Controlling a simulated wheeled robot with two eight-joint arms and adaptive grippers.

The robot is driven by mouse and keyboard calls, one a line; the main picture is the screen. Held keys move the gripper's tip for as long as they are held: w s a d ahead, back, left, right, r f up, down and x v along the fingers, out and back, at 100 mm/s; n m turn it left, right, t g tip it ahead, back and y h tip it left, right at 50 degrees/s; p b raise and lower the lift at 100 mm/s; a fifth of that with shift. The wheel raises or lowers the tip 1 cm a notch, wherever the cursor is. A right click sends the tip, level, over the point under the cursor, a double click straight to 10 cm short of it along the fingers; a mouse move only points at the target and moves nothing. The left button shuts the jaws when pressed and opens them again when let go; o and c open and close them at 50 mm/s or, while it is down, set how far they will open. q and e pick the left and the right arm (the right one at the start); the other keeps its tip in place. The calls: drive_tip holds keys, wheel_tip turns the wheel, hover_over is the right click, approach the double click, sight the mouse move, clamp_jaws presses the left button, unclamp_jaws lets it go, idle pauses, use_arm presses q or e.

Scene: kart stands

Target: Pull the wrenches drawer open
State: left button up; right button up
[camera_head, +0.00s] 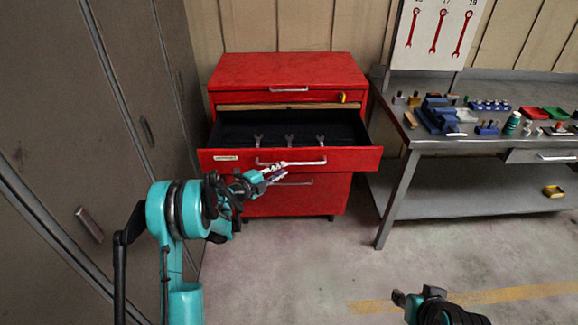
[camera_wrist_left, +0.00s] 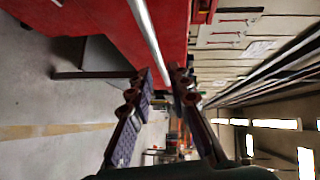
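A red tool cabinet stands by the wall, with a wide drawer (camera_head: 222,160) pulled well out. Several wrenches (camera_head: 290,141) lie on its dark lining. A small label on its front is too small to read. A pale bar handle (camera_head: 310,162) crosses the front. My left gripper (camera_head: 282,171) is at the left part of this handle. In the left wrist view, the fingertips (camera_wrist_left: 160,75) stand apart, with the handle bar (camera_wrist_left: 148,30) running into the gap between them; contact is unclear. My right gripper (camera_head: 400,298) is low at the right, mostly cut off, away from the cabinet.
Grey lockers (camera_head: 60,120) line the left side. A workbench (camera_head: 430,142) with blocks, bottles and trays stands right of the cabinet, its leg (camera_head: 395,200) close to the open drawer. A wrench poster (camera_head: 440,30) hangs above. The floor (camera_head: 310,260) in front is clear.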

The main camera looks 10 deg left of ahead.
use_arm(q)
drive_tip(key=v, duration=0.5)
drive_tip(key=shift+s+a, duration=0.1)
drive_tip(key=shift+s, duration=0.2)
wheel_tip(320, 180, up, 17)
drive_tip(key=a+n+t+y, duration=0.1)
drive_tip(key=n+t+y, duration=0.4)
drive_tip(key=n, duration=0.2)
drive_tip(key=s+a+r+n+g+y, duration=0.1)
drive_tip(key=s+a+r+n+y, duration=0.2)
drive_tip(key=s+r+n+y, duration=0.4)
drive_tip(key=s+d+f+n+g+h, duration=0.1)
drive_tip(key=s+d+f+n+g, duration=0.1)
drive_tip(key=s+f, duration=0.4)
drive_tip(key=s+d+f+n+g+h, duration=0.1)
drive_tip(key=s+d+f+n+g, duration=0.2)
drive_tip(key=s, duration=1)
drive_tip(key=s+d+f+n+g+h, duration=0.1)
drive_tip(key=s+d+f+n+g, duration=0.2)
drive_tip(key=s+d+f+g, duration=0.3)
drive_tip(key=s+d+f, duration=0.1)
drive_tip(key=s+f, duration=0.2)
drive_tip(key=s, duration=0.1)
drive_tip(key=shift+d+h, duration=0.35)
drive_tip(key=shift+h, duration=0.05)
